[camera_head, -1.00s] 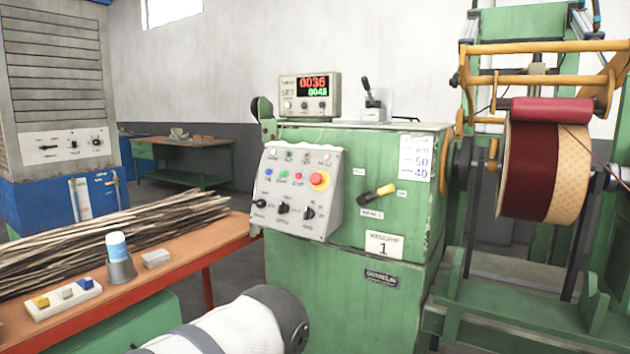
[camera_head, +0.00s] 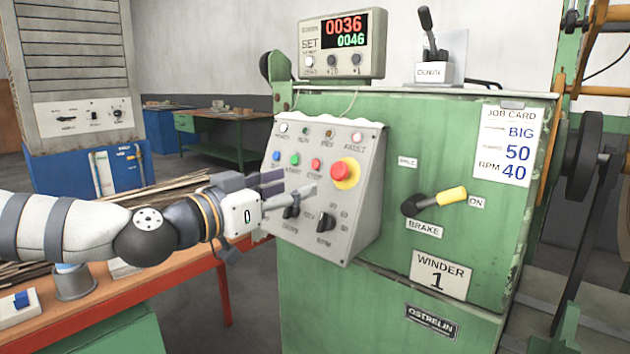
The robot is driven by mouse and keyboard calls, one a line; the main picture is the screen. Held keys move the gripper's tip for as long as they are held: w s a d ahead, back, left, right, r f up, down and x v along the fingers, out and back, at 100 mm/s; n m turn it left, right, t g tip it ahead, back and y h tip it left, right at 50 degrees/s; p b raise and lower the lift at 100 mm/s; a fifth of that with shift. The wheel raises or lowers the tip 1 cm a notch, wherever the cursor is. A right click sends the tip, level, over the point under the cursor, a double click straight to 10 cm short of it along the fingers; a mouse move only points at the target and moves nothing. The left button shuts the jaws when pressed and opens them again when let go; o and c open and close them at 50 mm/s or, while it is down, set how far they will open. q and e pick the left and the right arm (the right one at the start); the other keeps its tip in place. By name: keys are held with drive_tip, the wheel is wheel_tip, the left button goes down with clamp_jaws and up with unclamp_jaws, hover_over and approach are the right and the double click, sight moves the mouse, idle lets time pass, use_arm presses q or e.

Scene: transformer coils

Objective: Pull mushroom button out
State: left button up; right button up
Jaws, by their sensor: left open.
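The red mushroom button (camera_head: 345,170) sits on a yellow disc at the upper right of the sloped grey control panel (camera_head: 362,218). The panel is fixed to the green winder cabinet. My left gripper (camera_head: 296,186) reaches in from the left in front of the panel. Its fingers are apart and empty, pointing right, with the tips to the left of the mushroom button and a little lower. A gap shows between the fingertips and the button in the picture; the distance in depth is hard to judge. My right gripper is not in view.
Black rotary switches (camera_head: 325,222), small coloured buttons and lamps share the panel. A yellow-handled brake lever (camera_head: 440,199) sticks out to the right. A counter box (camera_head: 342,45) stands on top. An orange bench (camera_head: 190,262) with wooden strips lies at left.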

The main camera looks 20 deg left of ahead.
use_arm(q)
drive_tip(key=b, duration=0.2)
approach(337, 168)
drive_tip(key=w+f, duration=0.1)
drive_tip(key=x, duration=0.7)
drive_tip(key=shift+d+r, duration=0.3)
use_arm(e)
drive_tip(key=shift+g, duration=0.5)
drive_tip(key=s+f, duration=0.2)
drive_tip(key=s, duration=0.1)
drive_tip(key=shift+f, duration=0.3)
use_arm(q)
drive_tip(key=shift+c, duration=0.4)
clamp_jaws()
drive_tip(key=shift+s+a+r+p, duration=0.15)
drive_tip(key=shift+s+r+p, duration=0.25)
drive_tip(key=shift+s+r, duration=0.1)
drive_tip(key=shift+w+f, duration=0.1)
drive_tip(key=shift+f, duration=0.25)
drive_tip(key=shift+o, duration=0.4)
unclamp_jaws()
drive_tip(key=shift+a, duration=0.1)
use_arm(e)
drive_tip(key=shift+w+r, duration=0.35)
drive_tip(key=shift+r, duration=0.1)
